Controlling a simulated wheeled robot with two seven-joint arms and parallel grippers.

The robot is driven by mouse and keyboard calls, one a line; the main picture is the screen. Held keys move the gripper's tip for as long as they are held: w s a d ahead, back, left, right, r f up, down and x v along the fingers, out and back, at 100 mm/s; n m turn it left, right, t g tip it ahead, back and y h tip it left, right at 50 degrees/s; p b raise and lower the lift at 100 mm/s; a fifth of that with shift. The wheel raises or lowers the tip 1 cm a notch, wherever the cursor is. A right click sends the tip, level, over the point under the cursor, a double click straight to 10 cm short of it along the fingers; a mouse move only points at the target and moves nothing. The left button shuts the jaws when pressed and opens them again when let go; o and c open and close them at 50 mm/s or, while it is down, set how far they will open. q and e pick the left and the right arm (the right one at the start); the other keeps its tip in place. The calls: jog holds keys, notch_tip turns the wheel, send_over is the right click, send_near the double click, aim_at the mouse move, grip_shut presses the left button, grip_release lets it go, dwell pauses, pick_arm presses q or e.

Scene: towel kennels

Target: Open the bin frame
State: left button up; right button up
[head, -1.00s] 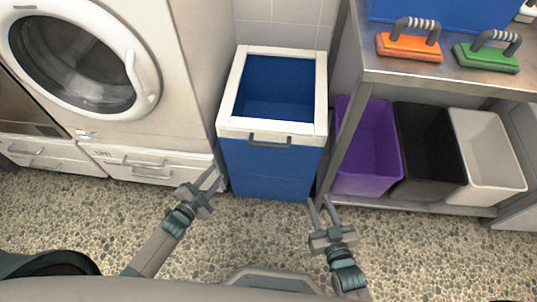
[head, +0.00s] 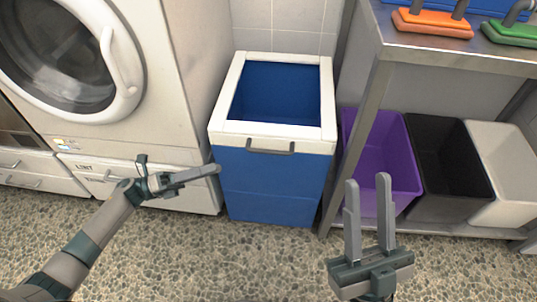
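A blue bin (head: 275,190) stands on the floor between the washing machine and the shelf unit. Its white bin frame (head: 228,128) lies flat around the top rim, with the bin's blue inside showing through the opening. A grey handle (head: 271,148) sits on the frame's front edge. My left gripper (head: 214,170) is at the bin's left front edge, below and left of the handle. It is seen side-on with its fingers overlapping, and I cannot tell whether it touches the bin. My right gripper (head: 367,181) is open and empty, right of the bin and in front of the purple tub.
The washing machine (head: 165,110) stands close on the left. On the right, a metal shelf unit (head: 455,55) holds an orange brush (head: 432,24) and a green brush (head: 512,34). Below are purple (head: 400,160), black (head: 450,165) and white (head: 505,165) tubs. The speckled floor (head: 240,255) in front is clear.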

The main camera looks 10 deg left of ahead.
aim_at(268, 152)
pick_arm(q)
jog(key=x, duration=1.7)
jog(key=shift+w+d, duration=0.1)
jog(key=shift+d, duration=0.1)
grip_shut()
